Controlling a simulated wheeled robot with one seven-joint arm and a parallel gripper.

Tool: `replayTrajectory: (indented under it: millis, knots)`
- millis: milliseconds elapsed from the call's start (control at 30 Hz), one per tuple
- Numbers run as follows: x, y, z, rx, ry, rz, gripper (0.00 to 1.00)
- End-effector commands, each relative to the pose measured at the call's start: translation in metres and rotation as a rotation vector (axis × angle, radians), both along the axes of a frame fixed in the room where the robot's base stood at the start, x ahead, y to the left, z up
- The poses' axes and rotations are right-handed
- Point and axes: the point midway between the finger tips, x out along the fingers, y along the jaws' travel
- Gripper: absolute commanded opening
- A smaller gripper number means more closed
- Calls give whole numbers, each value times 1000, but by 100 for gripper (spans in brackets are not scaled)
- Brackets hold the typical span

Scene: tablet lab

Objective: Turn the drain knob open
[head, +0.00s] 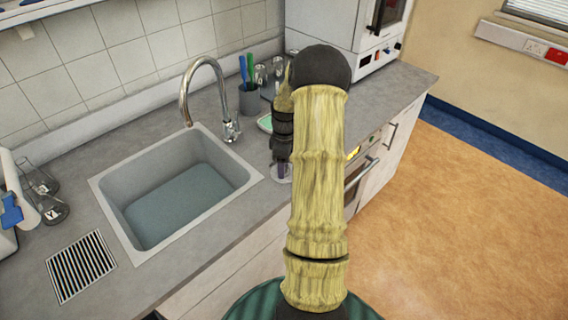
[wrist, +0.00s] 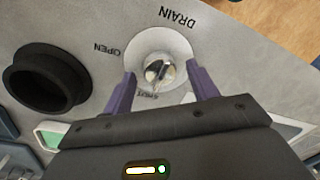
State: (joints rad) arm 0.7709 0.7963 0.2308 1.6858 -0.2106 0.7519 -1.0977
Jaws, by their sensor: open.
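The drain knob (wrist: 158,74) is a small shiny metal knob on a round white plate (wrist: 165,42) set on the grey counter. Printed words DRAIN and OPEN show around it, with a third, partly hidden word, seemingly SHUT, at the plate's near edge. The knob's bar seems to lie roughly toward that third word, but its exact angle is hard to tell. My gripper (wrist: 160,70) is open, with one purple finger on each side of the knob; contact is not clear. In the head view my gripper (head: 282,167) points down at the pale plate, and my arm hides much there.
A sink (head: 180,190) with water and a curved tap (head: 188,92) lie to the left. A cup with pens (head: 249,99), glass beakers (head: 262,74) and a green-topped item (head: 265,123) stand close behind my gripper. A dark hollow round thing (wrist: 45,80) is near the knob.

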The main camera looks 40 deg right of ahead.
Motion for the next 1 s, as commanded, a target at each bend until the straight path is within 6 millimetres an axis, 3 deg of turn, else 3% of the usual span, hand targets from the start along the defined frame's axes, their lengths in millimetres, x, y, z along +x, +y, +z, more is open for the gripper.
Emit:
replayTrajectory:
  millis: [333,567,1000]
  knots:
    - [0,0,-6,-1,-1,0,59]
    - [0,0,-6,-1,-1,0,16]
    - [0,0,-5,0,0,-53,14]
